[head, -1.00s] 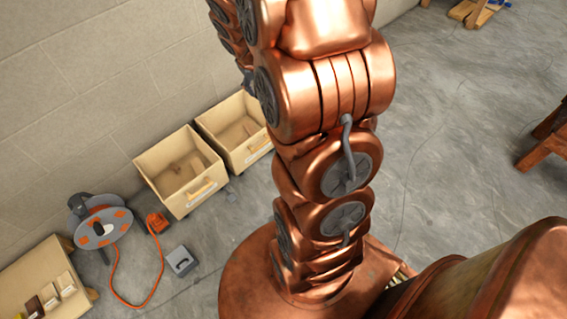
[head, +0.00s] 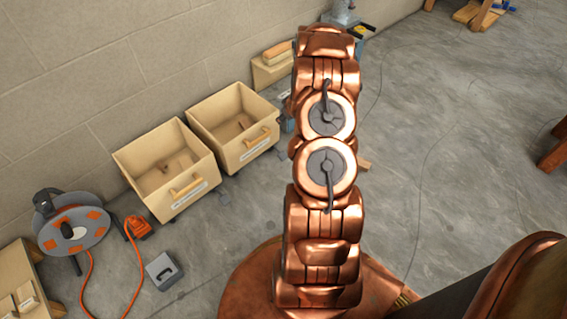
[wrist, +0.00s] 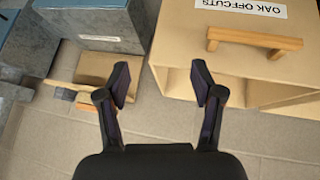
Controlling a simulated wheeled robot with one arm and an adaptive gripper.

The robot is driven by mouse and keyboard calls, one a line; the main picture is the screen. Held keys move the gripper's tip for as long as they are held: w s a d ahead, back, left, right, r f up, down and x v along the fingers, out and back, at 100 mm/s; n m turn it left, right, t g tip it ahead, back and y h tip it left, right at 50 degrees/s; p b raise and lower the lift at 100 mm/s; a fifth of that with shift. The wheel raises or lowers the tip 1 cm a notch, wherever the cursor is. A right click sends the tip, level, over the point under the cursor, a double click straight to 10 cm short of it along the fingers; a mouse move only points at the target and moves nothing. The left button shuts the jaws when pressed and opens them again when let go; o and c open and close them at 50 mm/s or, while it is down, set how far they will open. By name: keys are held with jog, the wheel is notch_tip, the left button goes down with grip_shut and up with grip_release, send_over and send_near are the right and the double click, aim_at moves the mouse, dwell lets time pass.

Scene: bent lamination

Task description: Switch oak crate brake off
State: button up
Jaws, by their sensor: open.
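The oak crate is a tan open-topped box with a wooden handle in the wrist view (wrist: 187,55), where its label reads "OAK OFFCUTS" upside down. It appears to be the right of two crates in the head view (head: 225,128), though that label is too small to read. A small grey piece (head: 223,187) lies low at its front left; I cannot tell whether it is the brake. No brake shows clearly in the wrist view. My gripper (wrist: 162,82) is open and empty, its fingers apart beside the crate. My arm hides it in the head view.
A second tan crate (head: 143,155) stands left of it, close by. A cable reel (head: 75,232) with an orange cord and a grey box (head: 163,271) lie further left. Blue-grey boxes (wrist: 97,22) stand beside the oak crate.

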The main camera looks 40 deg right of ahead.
aim_at(282, 155)
jog(key=s+f+t+y+b, duration=0.3)
jog(key=f+b, duration=0.5)
jog(key=f, duration=1.4)
jog(key=shift+g+h, duration=0.3)
jog(key=b+x, duration=0.1)
jog(key=x, duration=0.2)
jog(key=b+x, duration=0.1)
jog(key=x, duration=0.1)
jog(key=shift+f+b, duration=0.3)
jog(key=shift+f, duration=0.25)
jog(key=shift+w+f, duration=0.4)
jog(key=shift+w, duration=0.25)
grip_shut()
